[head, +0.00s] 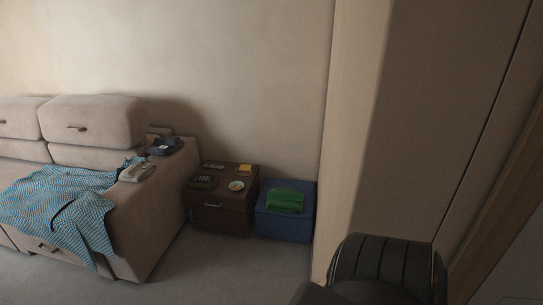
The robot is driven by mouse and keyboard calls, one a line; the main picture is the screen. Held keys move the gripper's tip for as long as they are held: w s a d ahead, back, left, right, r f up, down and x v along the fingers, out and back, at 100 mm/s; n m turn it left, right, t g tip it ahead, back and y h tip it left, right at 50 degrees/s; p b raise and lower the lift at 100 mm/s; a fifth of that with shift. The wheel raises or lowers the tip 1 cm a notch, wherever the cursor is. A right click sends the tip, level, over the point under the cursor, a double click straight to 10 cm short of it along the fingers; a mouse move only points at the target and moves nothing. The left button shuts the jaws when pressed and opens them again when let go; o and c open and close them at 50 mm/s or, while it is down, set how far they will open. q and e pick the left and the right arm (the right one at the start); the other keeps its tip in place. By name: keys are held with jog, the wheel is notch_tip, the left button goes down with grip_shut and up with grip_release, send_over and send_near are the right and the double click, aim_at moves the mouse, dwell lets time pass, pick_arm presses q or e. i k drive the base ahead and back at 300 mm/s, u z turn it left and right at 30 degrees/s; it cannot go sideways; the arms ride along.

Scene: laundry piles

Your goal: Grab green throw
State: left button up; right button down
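The green throw (285,200) lies folded in a small stack on top of a blue box-like stool (284,224). The stool stands on the floor against the back wall, between a dark wooden side table and a tall wall panel. Neither of my grippers shows in the head view. A black part at the bottom right looks like my own arm, and no fingers can be seen on it.
The dark side table (222,216) holds several small items. A beige sofa (150,215) with a blue patterned blanket (62,205) stands at the left. A tall beige panel (425,120) rises at the right. The grey floor (235,275) in front is clear.

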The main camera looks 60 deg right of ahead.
aim_at(279, 200)
jog(key=u, duration=0.05)
jog(key=i, duration=0.75)
jog(key=z, duration=1)
jog(key=i, duration=1.95)
jog(key=z, duration=2.45)
